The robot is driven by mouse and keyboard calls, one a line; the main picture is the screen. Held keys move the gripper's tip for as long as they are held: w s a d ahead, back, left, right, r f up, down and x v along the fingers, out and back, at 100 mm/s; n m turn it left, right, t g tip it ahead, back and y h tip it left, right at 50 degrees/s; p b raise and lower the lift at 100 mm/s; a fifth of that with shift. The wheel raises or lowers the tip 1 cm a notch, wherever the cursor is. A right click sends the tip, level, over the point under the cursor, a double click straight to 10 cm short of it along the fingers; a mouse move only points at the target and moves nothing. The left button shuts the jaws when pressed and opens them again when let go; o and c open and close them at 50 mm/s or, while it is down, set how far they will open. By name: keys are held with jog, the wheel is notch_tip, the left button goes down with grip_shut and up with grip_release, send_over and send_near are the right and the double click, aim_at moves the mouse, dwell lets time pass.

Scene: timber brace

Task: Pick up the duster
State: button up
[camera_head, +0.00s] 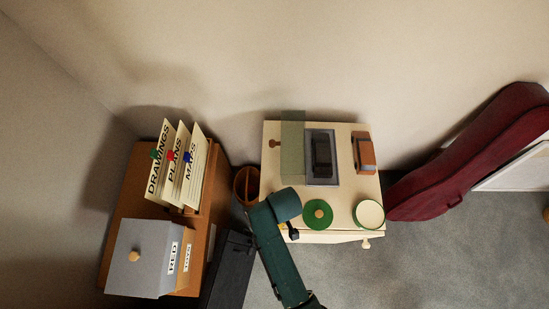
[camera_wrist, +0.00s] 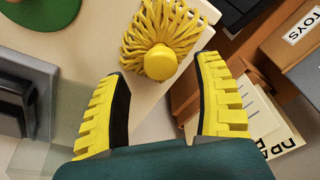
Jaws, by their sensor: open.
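The duster, a yellow bundle of looped strands with a round yellow knob (camera_wrist: 160,62), shows at the top middle of the wrist view. It lies at the edge of the cream table, and its knob end faces my gripper. My gripper (camera_wrist: 163,75) is open, with its yellow ridged fingers to either side of the line to the knob. Nothing is held between the fingers. In the head view my green arm covers most of this spot, and only a small yellow patch of the duster (camera_head: 283,226) shows beside it.
The cream table (camera_head: 350,205) holds a green lid (camera_head: 318,214), a cream round dish (camera_head: 369,214), a grey tray (camera_head: 322,178) with a dark block and a brown block (camera_head: 364,152). A black box (camera_head: 229,270) and a brown cabinet with cards (camera_head: 125,205) stand left.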

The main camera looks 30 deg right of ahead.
notch_tip(320, 180, down, 3)
jog(key=shift+w+a+r, duration=0.1)
jog(key=shift+w, duration=0.05)
grip_shut()
dwell(0.4)
notch_tip(320, 180, up, 10)
jog(key=shift+r, duration=0.1)
jog(key=c, duration=0.9)
grip_release()
jog(key=shift+c, duration=0.2)
grip_shut()
